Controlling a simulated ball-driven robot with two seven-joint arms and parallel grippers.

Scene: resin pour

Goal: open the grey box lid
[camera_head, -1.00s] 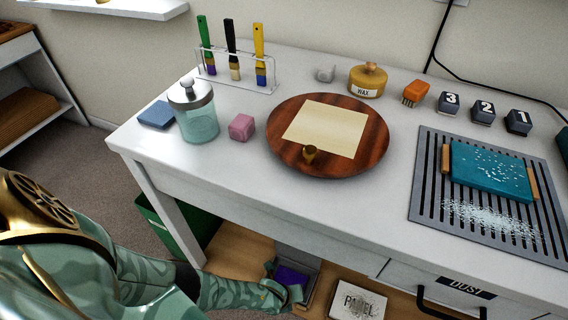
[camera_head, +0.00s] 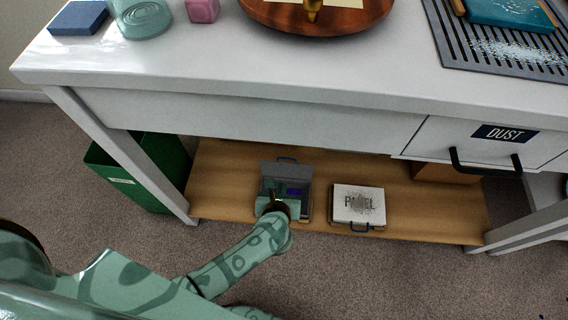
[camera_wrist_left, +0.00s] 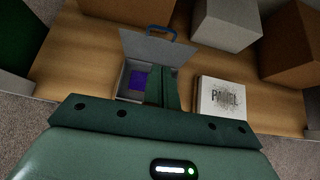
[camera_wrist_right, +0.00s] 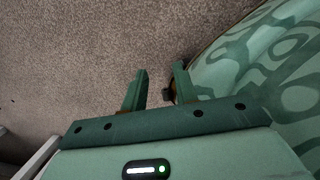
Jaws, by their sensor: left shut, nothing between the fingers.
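The grey box (camera_head: 306,205) sits on the low wooden shelf under the table. Its grey lid (camera_head: 288,171) stands raised at the back, with a blue handle (camera_wrist_left: 175,33) on its edge in the left wrist view. The lid (camera_wrist_left: 152,48) leans back there. A purple thing (camera_wrist_left: 138,78) lies inside the box. My left gripper (camera_head: 278,204) is at the box's front, and its fingers (camera_wrist_left: 162,87) are together over the box's right part, empty. Whether they touch the box I cannot tell. My right gripper (camera_wrist_right: 158,90) is open and empty above the carpet.
A white PANEL box (camera_head: 358,203) lies right of the grey box. A green bin (camera_head: 135,175) stands left of the shelf. The table edge (camera_head: 250,100) and the DUST drawer (camera_head: 480,142) overhang the shelf. Cardboard boxes (camera_wrist_left: 300,45) stand behind.

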